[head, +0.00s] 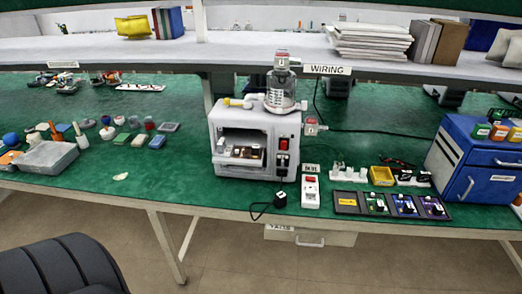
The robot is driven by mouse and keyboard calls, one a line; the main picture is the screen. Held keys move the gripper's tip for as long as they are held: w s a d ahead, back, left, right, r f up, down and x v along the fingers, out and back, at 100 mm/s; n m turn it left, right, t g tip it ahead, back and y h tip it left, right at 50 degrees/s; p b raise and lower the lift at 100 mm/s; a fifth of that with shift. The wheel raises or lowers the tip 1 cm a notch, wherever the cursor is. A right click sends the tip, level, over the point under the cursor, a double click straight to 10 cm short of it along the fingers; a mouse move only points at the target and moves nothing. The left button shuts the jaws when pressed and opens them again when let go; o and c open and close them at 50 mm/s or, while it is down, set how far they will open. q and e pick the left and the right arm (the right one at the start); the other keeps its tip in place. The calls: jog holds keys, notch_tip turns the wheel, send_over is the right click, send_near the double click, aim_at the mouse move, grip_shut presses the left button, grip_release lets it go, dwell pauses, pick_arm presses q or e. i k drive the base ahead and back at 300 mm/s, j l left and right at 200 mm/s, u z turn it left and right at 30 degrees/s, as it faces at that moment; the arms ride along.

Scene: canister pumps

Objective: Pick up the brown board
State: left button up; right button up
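A small board with brown and pale parts (247,153) lies in the open front bay of the white machine (254,122) at the middle of the table. It is small in the picture, and its details are hard to tell. A dark tray (345,208) near the front edge at right has a slot with a yellow label at its left end. Beside that slot are a green board (376,204), a blue board (405,206) and a purple board (434,207). Neither of my grippers is in view.
A white power strip (310,192) and a black plug with cable (279,200) lie at the machine's right front. A blue cabinet (474,165) stands at far right. A grey box (45,158) and several small items lie at left. A dark chair (60,268) stands front left.

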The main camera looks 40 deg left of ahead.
aim_at(254, 152)
jog(key=u, duration=1.2)
